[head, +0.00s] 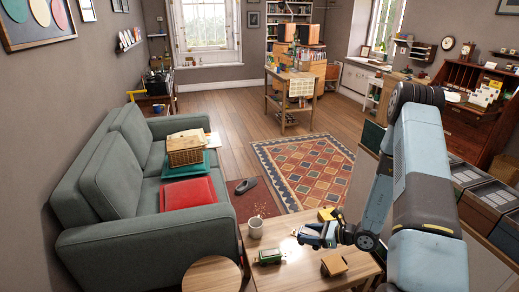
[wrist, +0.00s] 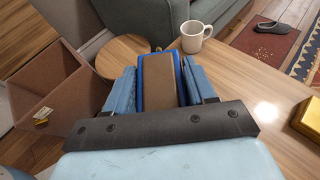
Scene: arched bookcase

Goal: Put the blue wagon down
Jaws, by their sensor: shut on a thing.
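My gripper (head: 322,236) is shut on the blue wagon (head: 308,237) and appears to hold it above the wooden coffee table (head: 285,232). In the wrist view, the blue wagon (wrist: 162,82) shows a brown face with a blue rim, between the two blue fingers of my gripper (wrist: 168,85). Its underside is hidden, and I cannot see how large the gap to the table is.
On the table are a white mug (head: 256,227), a green toy vehicle (head: 268,257), a brown block-like thing (head: 333,263) and a yellow thing (head: 326,214). A round stool (head: 212,274) stands at the table's left, beside the grey sofa (head: 130,170).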

